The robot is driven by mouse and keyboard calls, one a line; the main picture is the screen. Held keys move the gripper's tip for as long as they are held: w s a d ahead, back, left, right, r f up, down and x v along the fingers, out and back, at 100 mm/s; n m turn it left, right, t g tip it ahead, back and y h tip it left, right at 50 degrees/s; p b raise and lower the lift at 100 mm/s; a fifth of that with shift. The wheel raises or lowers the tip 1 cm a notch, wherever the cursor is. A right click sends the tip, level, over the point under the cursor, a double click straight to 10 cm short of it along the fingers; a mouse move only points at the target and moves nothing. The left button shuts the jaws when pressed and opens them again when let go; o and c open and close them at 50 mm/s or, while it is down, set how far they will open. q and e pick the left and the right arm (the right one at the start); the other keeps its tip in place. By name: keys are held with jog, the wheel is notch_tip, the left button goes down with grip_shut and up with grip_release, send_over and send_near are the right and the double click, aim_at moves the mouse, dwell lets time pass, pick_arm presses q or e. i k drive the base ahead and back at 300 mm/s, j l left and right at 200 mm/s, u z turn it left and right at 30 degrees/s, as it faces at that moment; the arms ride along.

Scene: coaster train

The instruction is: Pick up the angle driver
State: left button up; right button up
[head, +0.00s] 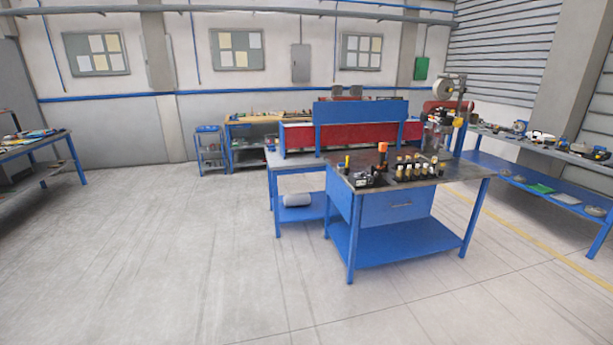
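A blue workbench (340,195) with a dark top stands right of the middle of the head view. On its top is an upright tool with an orange upper part (383,148). A small yellow-and-black item (347,162) stands near the left end, with a dark tool-like object (365,179) in front of it. Several dark items with light tops (412,170) stand in rows to the right. The objects are too small for me to tell which is the angle driver. Neither of my grippers is in view.
Open concrete floor (170,250) lies in front and to the left. A long blue table (560,185) with parts stands at the right, another table (35,142) at the left edge. A blue panel (360,125) rises behind the workbench. A small blue cart (209,150) stands by the back wall.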

aim_at(382, 147)
jog(key=i, duration=0.8)
jog(key=i+j+z, duration=0.15)
jog(key=i+z, duration=0.35)
jog(key=i, duration=0.2)
jog(key=i+j+z, duration=0.95)
jog(key=i+j, duration=0.15)
jog(key=i, duration=0.05)
